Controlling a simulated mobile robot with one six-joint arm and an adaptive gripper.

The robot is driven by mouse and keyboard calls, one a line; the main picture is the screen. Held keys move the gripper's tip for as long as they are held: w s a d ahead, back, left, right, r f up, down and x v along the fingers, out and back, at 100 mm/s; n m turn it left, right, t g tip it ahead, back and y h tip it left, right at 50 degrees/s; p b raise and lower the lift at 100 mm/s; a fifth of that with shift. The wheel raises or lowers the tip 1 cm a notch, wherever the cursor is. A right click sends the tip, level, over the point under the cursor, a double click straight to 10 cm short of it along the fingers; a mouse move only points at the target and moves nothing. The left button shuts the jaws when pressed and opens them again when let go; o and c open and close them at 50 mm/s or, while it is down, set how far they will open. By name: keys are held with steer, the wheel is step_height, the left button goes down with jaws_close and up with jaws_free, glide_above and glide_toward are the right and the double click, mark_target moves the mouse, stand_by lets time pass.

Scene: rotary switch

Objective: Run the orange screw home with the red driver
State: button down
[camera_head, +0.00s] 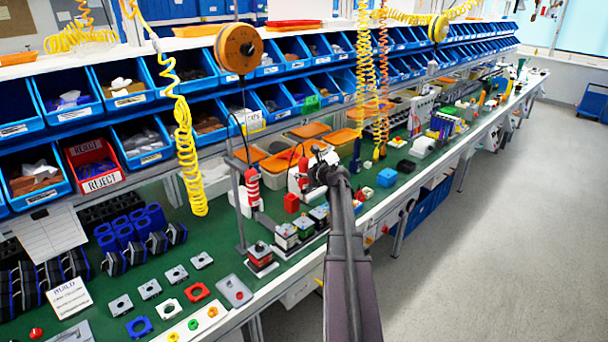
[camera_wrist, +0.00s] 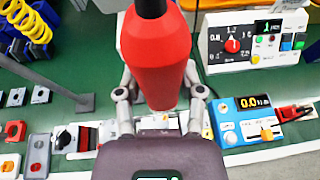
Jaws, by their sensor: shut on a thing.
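The red driver (camera_wrist: 158,60) is upright between the two fingers of my gripper (camera_wrist: 160,94) in the wrist view, with a black upper end. My gripper is shut on it. In the head view my gripper (camera_head: 322,170) is above the green bench, and the held red driver (camera_head: 303,172) shows just left of it. The driver's tip is hidden in the wrist view. I cannot pick out the orange screw for certain; small coloured round parts sit on a white strip (camera_head: 190,326) at the lower left of the head view.
A second red tool (camera_head: 252,184) hangs by a stand left of my gripper. In the wrist view a white panel with a red knob (camera_wrist: 232,45) and a blue unit with a display (camera_wrist: 252,122) stand at right. Yellow coiled hoses (camera_head: 188,160) hang over the bench.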

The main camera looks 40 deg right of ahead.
mark_target(307, 184)
steer(key=shift+f+b, duration=2.4)
steer(key=c, duration=1)
jaws_free()
jaws_close()
